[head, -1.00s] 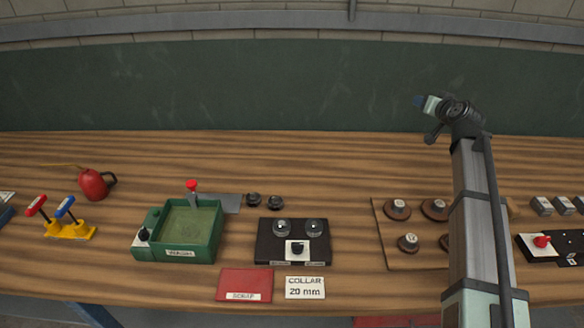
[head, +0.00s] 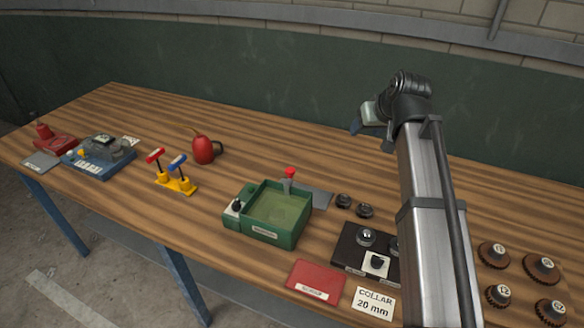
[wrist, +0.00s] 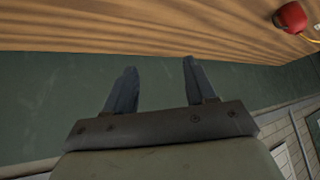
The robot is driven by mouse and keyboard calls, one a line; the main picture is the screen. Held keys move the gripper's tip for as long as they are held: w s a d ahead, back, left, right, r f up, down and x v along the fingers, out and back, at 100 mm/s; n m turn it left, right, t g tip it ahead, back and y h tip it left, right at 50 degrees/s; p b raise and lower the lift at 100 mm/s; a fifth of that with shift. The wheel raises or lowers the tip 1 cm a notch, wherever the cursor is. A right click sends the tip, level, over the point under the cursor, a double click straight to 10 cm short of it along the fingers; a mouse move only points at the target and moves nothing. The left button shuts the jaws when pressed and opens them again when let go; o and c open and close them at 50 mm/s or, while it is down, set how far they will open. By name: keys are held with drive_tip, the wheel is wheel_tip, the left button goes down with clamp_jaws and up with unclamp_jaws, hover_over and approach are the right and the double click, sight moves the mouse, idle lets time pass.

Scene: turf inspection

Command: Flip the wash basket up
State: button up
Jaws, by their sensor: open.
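The wash basin (head: 276,238) is a green square box on the table, labelled on its front wall. Inside it lies a green mesh-like surface, the basket (head: 280,207), sitting low. A red-knobbed lever (head: 290,173) stands at its back edge, and a dark knob sits on its left side. My gripper (head: 357,126) is raised above the back of the table, right of the basin and well apart from it. In the wrist view my gripper (wrist: 158,78) shows two separated fingers with nothing between them.
Left of the basin stand a red oil can (head: 204,150) and a yellow stand (head: 177,185) with red and blue handles. Right are a black fixture (head: 352,250), a red scrap mat (head: 315,281), a collar card (head: 374,303) and several round gears. The table's back strip is clear.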

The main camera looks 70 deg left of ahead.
sight(290, 170)
drive_tip(key=s+r+n+g+h, duration=0.1)
drive_tip(key=s+n+h, duration=0.2)
drive_tip(key=s, duration=1.6)
drive_tip(key=x, duration=1.3)
drive_tip(key=shift+w+f, duration=0.1)
drive_tip(key=shift+f, duration=0.1)
clamp_jaws()
